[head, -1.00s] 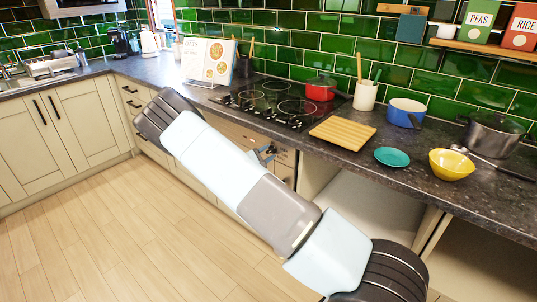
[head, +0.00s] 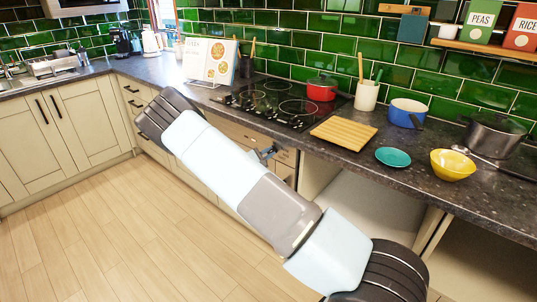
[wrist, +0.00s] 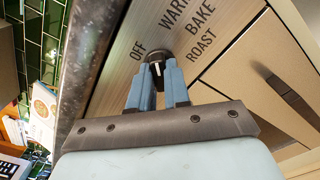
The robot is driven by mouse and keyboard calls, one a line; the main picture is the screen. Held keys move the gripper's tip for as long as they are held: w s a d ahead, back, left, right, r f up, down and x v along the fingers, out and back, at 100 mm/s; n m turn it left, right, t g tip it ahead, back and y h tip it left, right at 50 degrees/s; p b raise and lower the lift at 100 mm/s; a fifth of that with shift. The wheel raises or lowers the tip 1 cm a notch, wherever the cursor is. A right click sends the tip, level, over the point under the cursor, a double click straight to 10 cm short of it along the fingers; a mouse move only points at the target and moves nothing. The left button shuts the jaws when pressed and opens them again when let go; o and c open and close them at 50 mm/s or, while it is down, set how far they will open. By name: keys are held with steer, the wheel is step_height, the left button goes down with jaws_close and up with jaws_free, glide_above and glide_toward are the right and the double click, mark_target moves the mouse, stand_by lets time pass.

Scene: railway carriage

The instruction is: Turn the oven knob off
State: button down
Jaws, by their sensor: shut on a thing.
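The oven knob (wrist: 156,58) is a small dark knob on the wooden oven panel (wrist: 120,85), in the wrist view. The printed words OFF, WARM, BAKE and ROAST stand around its far side, with OFF nearest on the left. My gripper (wrist: 159,72) has its two blue fingers on either side of the knob, shut on it. A pale mark shows on the knob between the fingertips, but I cannot tell which word it points to. In the head view my gripper (head: 269,153) is at the panel below the hob, and the knob is hidden.
The dark worktop (head: 300,137) runs just above the panel. On it are the hob (head: 270,103), a red pot (head: 320,91), a wooden board (head: 343,132) and a teal plate (head: 392,157). The wooden floor (head: 90,230) at left is clear.

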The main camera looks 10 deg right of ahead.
steer(key=n, duration=0.5)
steer(key=shift+r, duration=0.1)
steer(key=shift+w+r+n, duration=0.1)
steer(key=shift+w+n, duration=0.05)
steer(key=shift+n, duration=1.95)
steer(key=c, duration=1.1)
jaws_free()
steer(key=v, duration=1.4)
